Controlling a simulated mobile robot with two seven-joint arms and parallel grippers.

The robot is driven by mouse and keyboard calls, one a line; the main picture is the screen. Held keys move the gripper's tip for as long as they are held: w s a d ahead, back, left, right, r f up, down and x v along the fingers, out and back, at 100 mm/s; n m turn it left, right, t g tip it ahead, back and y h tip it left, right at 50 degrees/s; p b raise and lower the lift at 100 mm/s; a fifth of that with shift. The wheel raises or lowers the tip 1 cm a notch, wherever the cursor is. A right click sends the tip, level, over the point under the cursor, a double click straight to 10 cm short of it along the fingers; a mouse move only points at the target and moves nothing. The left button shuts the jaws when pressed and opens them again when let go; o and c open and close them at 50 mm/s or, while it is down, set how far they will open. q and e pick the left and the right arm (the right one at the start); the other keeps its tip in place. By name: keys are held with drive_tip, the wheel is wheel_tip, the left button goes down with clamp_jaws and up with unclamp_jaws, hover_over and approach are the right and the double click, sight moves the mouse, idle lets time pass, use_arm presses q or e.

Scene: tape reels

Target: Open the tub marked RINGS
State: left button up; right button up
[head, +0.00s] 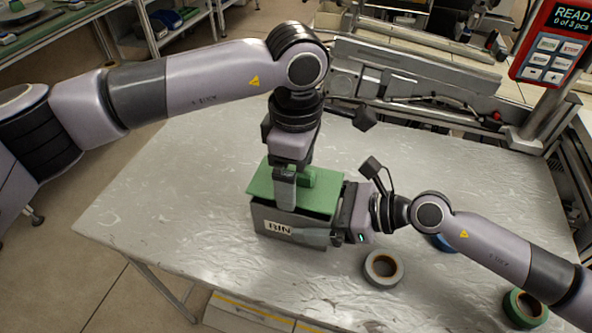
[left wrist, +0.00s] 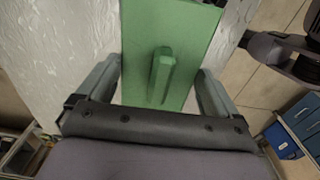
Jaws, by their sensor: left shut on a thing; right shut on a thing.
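A grey tub (head: 262,216) stands on the metal table. Its front label (head: 278,228) seems to read BIN; I cannot read RINGS on it. A flat green lid (head: 262,182) with a raised block handle lies over the tub's top. A dark band shows between lid and front wall; I cannot tell whether the lid is raised. My left gripper (head: 290,198) is above, shut on the lid, its fingers at opposite edges with the handle (left wrist: 162,75) between them. My right gripper (head: 325,237) is shut on the tub at its right end, one finger along the front wall.
A grey tape reel (head: 383,269) lies right of the tub near the front edge. A green reel (head: 525,308) is at the front right corner. A blue reel (head: 444,243) is partly behind my right arm. A scale display (head: 555,45) stands back right. The table's left side is clear.

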use_arm(q)
drive_tip(key=shift+r, duration=2)
use_arm(e)
drive_tip(key=o, duration=1.1)
drive_tip(key=shift+d, duration=0.1)
